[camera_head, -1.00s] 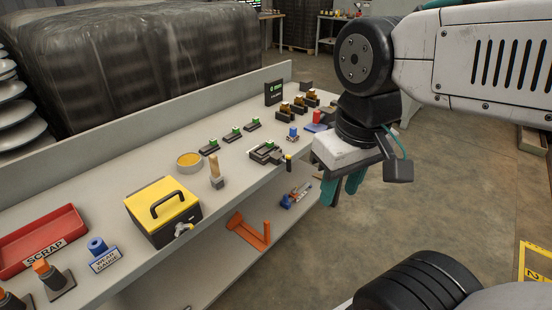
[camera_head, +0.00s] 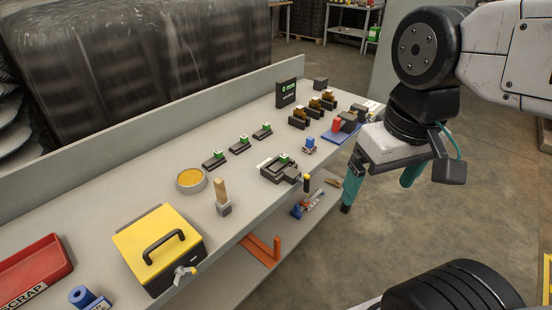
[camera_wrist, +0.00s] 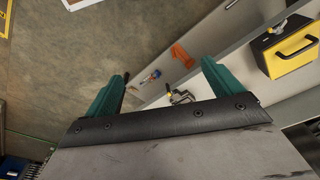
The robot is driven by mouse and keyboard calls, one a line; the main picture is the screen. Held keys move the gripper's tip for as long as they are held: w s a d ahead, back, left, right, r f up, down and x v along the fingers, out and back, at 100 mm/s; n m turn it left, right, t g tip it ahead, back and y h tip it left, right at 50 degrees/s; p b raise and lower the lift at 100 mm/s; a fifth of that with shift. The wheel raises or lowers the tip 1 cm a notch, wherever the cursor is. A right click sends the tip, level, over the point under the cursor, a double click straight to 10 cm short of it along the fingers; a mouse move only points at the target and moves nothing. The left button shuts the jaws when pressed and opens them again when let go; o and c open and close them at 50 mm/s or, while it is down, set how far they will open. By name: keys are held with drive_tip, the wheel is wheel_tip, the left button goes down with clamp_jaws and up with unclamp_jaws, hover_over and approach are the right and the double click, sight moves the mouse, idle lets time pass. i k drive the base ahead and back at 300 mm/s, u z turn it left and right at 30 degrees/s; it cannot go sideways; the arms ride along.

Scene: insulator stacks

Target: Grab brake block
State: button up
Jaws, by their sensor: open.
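Several small dark blocks stand on the grey bench (camera_head: 130,190). Some have green tops, like the middle one (camera_head: 239,146); others have brown tops, like one (camera_head: 299,119) farther back. I cannot tell which of these is the brake block. A dark fixture (camera_head: 278,172) with a green-topped part sits near the bench's front edge. My gripper (camera_head: 384,190) is open and empty, its teal fingers apart. It is off the bench's front right side, touching none of the blocks. In the wrist view my gripper (camera_wrist: 165,85) frames floor and the bench edge.
A yellow box (camera_head: 160,240) with a black handle and a red scrap tray (camera_head: 35,272) stand on the near bench. A wooden-handled brush (camera_head: 222,197) and a round yellow tin (camera_head: 190,180) are beside them. An orange bracket (camera_head: 262,250) is on the lower shelf.

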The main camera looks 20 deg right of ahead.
sight(277, 168)
drive_tip(key=u, duration=0.05)
drive_tip(key=k, duration=0.5)
drive_tip(key=z, duration=0.85)
drive_tip(key=i, duration=1.25)
drive_tip(key=u, duration=0.65)
